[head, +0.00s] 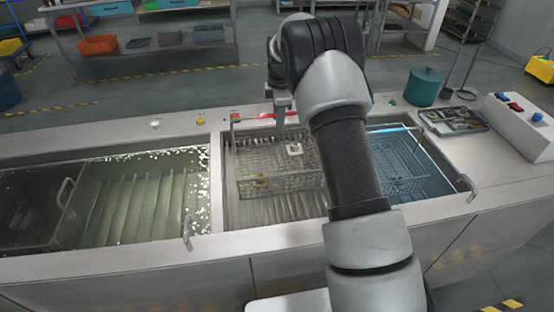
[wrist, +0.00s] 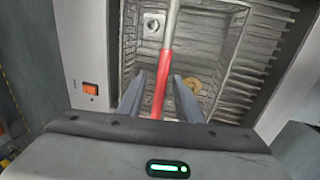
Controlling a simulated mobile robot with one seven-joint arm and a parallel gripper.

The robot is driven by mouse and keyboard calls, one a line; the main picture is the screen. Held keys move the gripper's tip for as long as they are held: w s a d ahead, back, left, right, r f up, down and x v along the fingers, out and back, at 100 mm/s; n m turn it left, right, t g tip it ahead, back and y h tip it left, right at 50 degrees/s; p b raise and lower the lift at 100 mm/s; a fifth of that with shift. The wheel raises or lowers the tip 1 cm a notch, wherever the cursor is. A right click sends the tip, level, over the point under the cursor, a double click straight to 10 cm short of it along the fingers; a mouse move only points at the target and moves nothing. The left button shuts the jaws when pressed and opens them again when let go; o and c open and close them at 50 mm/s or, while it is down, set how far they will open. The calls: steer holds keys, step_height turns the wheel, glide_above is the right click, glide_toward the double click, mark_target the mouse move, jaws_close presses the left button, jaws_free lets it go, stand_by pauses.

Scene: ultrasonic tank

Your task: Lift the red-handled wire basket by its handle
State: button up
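The wire basket (head: 250,165) sits in the middle tank, with a pale nut and a brass-coloured part inside. Its handle, a bar with a red grip (head: 256,115), runs above the basket near the tank's back edge. In the wrist view the red grip (wrist: 161,85) runs between the two fingers of my gripper (wrist: 159,78), with a gap on each side. My gripper is open; in the head view its fingers (head: 282,112) point down by the handle. My arm hides the right part of the basket in the head view.
The left tank (head: 208,190) holds murky liquid and ribbed plates. The right tank holds another wire basket (head: 405,165) in bluish light. A teal canister (head: 423,86), a tray of parts (head: 453,119) and a control box (head: 520,125) stand at the right. An orange switch (wrist: 90,89) is on the rim.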

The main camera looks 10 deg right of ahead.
steer(key=shift+w+f, duration=0.25)
steer(key=shift+f, duration=0.9)
jaws_close()
steer(key=shift+r, duration=0.15)
steer(key=shift+r, duration=0.15)
step_height(320, 180, up, 20)
steer(key=p, duration=0.6)
steer(key=shift+p, duration=0.3)
